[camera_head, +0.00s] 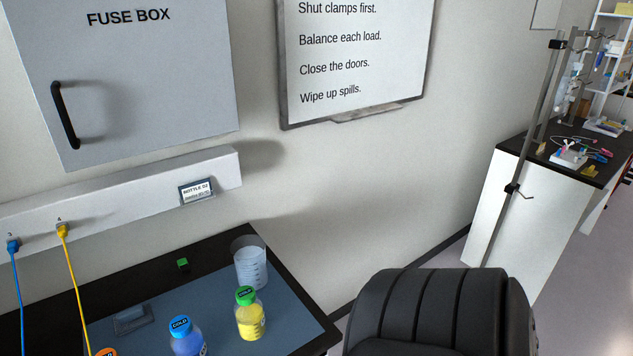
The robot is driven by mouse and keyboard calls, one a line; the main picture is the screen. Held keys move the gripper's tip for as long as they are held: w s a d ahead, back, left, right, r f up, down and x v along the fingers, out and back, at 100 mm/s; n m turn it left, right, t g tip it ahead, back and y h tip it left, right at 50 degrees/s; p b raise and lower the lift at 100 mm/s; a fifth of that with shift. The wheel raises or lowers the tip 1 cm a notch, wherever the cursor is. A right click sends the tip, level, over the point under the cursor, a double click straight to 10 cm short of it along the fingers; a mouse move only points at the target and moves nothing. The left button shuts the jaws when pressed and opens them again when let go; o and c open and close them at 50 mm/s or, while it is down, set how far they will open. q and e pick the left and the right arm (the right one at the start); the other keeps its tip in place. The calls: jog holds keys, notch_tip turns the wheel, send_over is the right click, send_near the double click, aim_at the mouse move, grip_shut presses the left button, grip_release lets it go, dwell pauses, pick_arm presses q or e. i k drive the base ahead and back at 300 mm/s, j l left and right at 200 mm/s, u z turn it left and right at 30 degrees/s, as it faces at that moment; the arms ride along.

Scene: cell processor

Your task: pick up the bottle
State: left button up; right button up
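A bottle with yellow contents and a green cap (250,320) stands upright on the blue mat (282,326) on the dark bench. To its left is a bottle with blue contents and a blue cap marked COLD (187,343), cut off by the lower edge. An orange cap (106,352) just shows at the bottom left; what is below it is out of view. Neither of my grippers is in view.
A clear beaker (250,268) stands behind the yellow bottle. A small green block (183,264) sits near the bench's back. Blue (19,300) and yellow cables (75,280) hang at left. A black padded chair back (440,315) is right of the bench.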

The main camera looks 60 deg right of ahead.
aim_at(249, 315)
jog(key=k+j+z, duration=0.1)
jog(key=z, duration=1.85)
